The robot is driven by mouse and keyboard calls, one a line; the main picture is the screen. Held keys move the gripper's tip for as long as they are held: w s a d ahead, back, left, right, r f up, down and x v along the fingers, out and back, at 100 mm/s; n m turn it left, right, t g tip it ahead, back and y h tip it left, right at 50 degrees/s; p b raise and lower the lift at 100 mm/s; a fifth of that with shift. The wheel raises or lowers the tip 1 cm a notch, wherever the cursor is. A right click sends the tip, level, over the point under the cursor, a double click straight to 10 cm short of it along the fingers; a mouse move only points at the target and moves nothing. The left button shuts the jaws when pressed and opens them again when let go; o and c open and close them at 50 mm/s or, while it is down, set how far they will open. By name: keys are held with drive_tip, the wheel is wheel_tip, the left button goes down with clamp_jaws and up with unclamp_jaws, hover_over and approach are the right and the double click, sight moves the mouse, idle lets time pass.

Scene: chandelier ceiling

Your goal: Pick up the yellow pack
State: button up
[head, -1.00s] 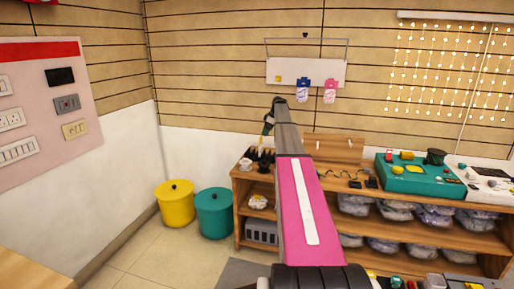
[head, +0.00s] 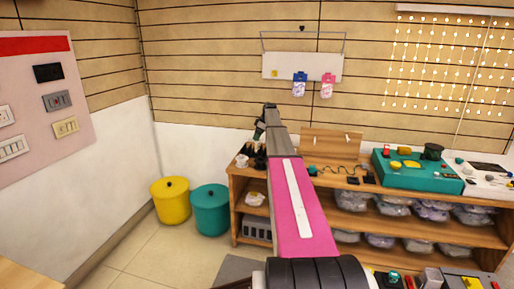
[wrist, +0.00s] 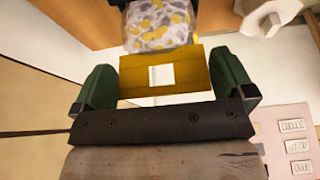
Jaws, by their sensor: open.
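The yellow pack shows in the wrist view as a yellow header card (wrist: 192,74) with a white square in it, above a clear bag (wrist: 158,24) of yellow and pale pieces. My gripper (wrist: 167,86) has its green fingers spread apart, one on each side of the card. The card lies between them with a gap at each side. In the head view my gripper (head: 259,132) is small and dark, by the left end of the wooden shelf unit. I cannot make out the yellow pack there.
The wooden shelf unit (head: 410,216) holds several clear bags. A teal case (head: 418,175) lies on its top. A blue pack (head: 300,84) and a pink pack (head: 328,84) hang on a white wall board (head: 313,68). Yellow (head: 170,200) and teal (head: 210,210) bins stand left of the shelves.

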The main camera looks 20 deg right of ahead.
drive_tip(key=x, duration=0.2)
drive_tip(key=shift+a+f, duration=0.1)
drive_tip(key=shift+f, duration=0.25)
drive_tip(key=c, duration=0.8)
drive_tip(key=shift+r, duration=0.1)
drive_tip(key=r, duration=0.4)
drive_tip(key=shift+s+a+r, duration=0.25)
drive_tip(key=shift+a, duration=0.15)
drive_tip(key=s+a+r, duration=0.1)
drive_tip(key=a+r, duration=0.1)
drive_tip(key=a, duration=0.1)
drive_tip(key=s+a+r, duration=0.2)
drive_tip(key=a, duration=0.1)
drive_tip(key=s+a+r, duration=0.1)
drive_tip(key=a+r, duration=0.1)
drive_tip(key=a, duration=0.1)
drive_tip(key=shift+s+a+r, duration=0.2)
drive_tip(key=shift+s+a, duration=0.1)
drive_tip(key=shift+s, duration=0.05)
